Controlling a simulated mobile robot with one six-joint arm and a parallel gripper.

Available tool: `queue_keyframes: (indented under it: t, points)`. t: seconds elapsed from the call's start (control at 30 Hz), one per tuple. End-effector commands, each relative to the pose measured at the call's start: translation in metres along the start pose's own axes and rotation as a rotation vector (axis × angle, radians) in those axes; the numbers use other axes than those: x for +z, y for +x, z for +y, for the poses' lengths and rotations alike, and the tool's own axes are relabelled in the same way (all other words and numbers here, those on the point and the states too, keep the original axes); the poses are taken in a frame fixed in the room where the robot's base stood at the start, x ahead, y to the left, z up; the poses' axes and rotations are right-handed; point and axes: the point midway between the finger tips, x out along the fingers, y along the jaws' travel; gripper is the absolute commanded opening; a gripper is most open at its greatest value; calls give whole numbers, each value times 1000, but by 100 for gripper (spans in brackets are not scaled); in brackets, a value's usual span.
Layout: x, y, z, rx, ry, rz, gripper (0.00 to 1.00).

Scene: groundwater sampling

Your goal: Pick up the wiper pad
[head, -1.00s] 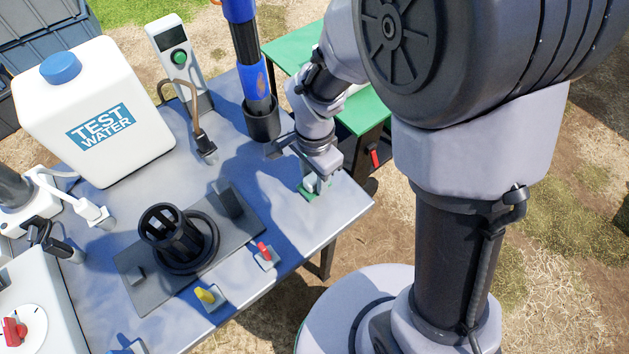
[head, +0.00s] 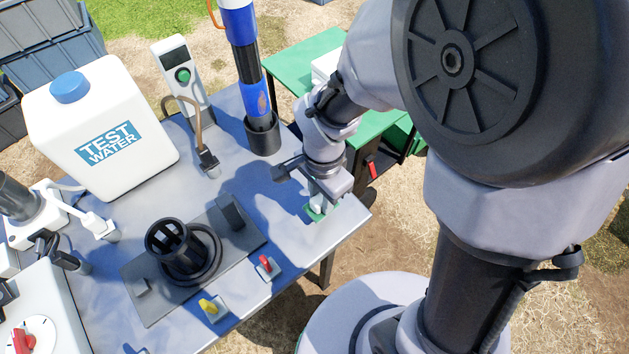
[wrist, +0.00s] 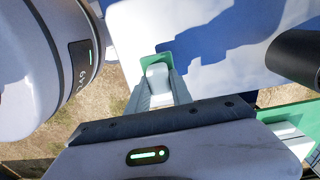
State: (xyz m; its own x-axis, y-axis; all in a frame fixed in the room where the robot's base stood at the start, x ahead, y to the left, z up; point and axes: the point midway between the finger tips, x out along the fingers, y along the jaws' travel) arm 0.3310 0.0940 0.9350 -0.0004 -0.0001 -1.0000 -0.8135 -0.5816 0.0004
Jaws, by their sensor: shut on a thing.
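The wiper pad (head: 313,214) is a small green pad with a pale block-like handle. It is near the right corner of the grey-blue table (head: 285,238) in the head view. My gripper (head: 319,201) points down over it and is shut on the pale handle. In the wrist view the green pad (wrist: 157,59) shows beyond the fingertips, with the white handle (wrist: 158,74) between the two fingers of my gripper (wrist: 160,88). The fingers hide part of the handle. I cannot tell whether the pad touches the table or hangs just above it.
A black holder with a blue tube (head: 250,80) stands behind my gripper. A grey plate with a black basket (head: 176,248), a red-handled piece (head: 266,265) and a yellow-handled piece (head: 209,307) are to the left. A green table (head: 300,72) is behind.

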Motion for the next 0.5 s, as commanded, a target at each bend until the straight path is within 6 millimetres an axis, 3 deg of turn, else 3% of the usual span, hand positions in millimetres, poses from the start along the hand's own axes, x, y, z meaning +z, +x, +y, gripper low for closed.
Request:
queue_keyframes:
  t: [0.23, 0.3, 0.5]
  points:
    - [20, -8, 63, -1, 1, 0, 0]
    - [20, 3, 65, -7, -2, 3, 0]
    - [24, 3, 78, -8, -3, 4, 0]
